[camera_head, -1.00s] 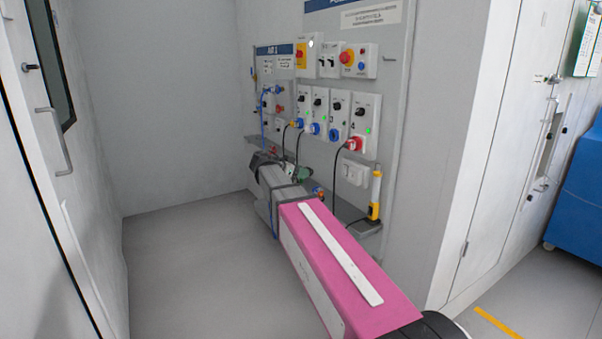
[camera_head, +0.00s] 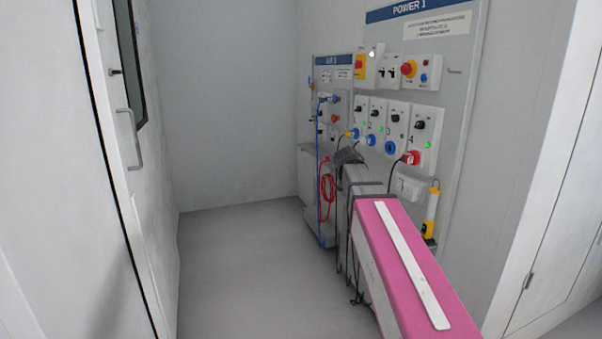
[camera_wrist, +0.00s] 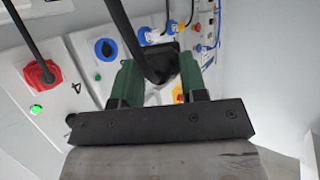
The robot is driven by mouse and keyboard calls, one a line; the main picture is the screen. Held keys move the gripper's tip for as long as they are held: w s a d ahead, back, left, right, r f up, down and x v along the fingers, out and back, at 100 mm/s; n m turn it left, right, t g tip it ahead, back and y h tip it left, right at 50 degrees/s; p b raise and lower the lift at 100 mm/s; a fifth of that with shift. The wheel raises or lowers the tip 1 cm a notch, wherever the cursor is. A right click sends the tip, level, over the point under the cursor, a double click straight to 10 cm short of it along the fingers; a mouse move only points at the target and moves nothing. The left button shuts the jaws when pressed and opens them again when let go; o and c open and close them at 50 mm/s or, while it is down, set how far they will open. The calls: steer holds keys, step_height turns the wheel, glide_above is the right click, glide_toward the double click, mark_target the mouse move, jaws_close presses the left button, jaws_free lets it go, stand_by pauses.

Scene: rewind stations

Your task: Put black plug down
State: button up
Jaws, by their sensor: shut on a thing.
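My gripper (camera_wrist: 158,72) shows in the wrist view with two green fingers, shut on a black plug (camera_wrist: 166,64). A thick black cable runs from the plug up across the picture. The plug is in front of the panel, close to a blue socket (camera_wrist: 106,49); whether it touches anything behind it I cannot tell. In the head view my gripper (camera_head: 348,156) is small and dark in front of the power panel, and the plug cannot be made out there.
The power panel has blue sockets (camera_head: 391,147) and a red plug (camera_head: 411,157) in the right one. A yellow lamp (camera_head: 430,215) stands at lower right. A coiled red hose (camera_head: 327,187) and a blue hose (camera_head: 320,215) hang left. Floor (camera_head: 240,270) is clear.

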step_height(320, 180, up, 7)
steer(key=n+y, duration=0.3)
steer(key=s+d+f+m+g+h, duration=0.1)
steer(key=d+f+m+g+h, duration=0.7)
steer(key=f+m+h, duration=0.4)
steer(key=shift+d+f+m+g+h, duration=0.3)
steer(key=shift+d+f+m, duration=0.6)
steer(key=shift+m, duration=0.1)
steer(key=shift+s, duration=0.1)
steer(key=f+x, duration=0.1)
steer(key=x, duration=1)
steer(key=shift+d, duration=0.15)
steer(key=x, duration=0.4)
steer(key=shift+f, duration=0.45)
steer(key=shift+c, duration=0.3)
steer(key=o, duration=1.1)
